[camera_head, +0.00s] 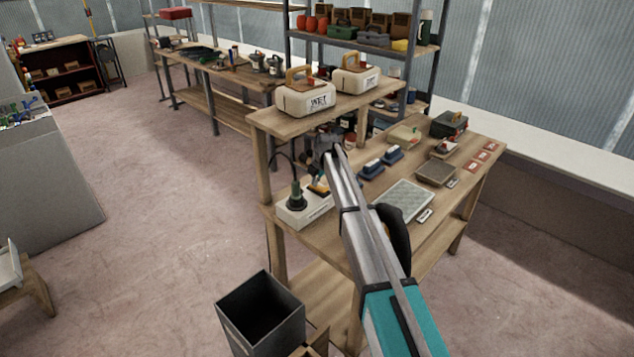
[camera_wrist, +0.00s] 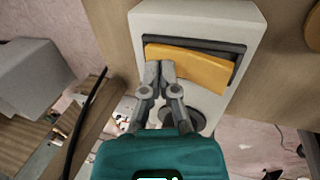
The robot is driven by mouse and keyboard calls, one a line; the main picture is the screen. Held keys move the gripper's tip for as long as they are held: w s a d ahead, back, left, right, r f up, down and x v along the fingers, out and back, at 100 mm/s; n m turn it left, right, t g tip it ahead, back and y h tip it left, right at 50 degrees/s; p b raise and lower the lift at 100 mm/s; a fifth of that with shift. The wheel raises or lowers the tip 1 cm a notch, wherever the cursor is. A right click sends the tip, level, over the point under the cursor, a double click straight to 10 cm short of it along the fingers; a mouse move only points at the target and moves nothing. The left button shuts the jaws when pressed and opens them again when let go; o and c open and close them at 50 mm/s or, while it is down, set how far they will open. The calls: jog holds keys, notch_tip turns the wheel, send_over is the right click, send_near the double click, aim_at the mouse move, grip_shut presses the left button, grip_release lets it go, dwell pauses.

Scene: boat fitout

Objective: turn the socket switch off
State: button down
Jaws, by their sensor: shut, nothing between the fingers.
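The socket is a white box (camera_head: 303,212) at the left end of the workbench. It also fills the upper middle of the wrist view (camera_wrist: 190,18). Its switch is a wide orange rocker (camera_wrist: 205,70) in a dark recess; in the head view it is a small orange patch (camera_head: 320,186). My gripper (camera_wrist: 160,69) is shut and empty, with its fingertips at the left-middle of the rocker's lower edge. Whether they touch it I cannot tell. A dark green plug (camera_head: 296,194) stands in the box. The fingers hide part of the rocker.
A shelf above the bench holds two cream canisters (camera_head: 304,97). Blue-and-white blocks (camera_head: 372,168), a grey tray (camera_head: 403,200) and other small items lie to the right on the bench. A black cable (camera_wrist: 86,110) runs left of the box. A dark bin (camera_head: 262,312) stands on the floor.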

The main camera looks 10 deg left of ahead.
jog(key=shift+s+d+r, duration=0.1)
jog(key=shift+s+d, duration=0.1)
jog(key=shift+s+d+r+p, duration=0.25)
jog(key=shift+s+d+p, duration=0.1)
jog(key=shift+d, duration=0.1)
dwell(0.6)
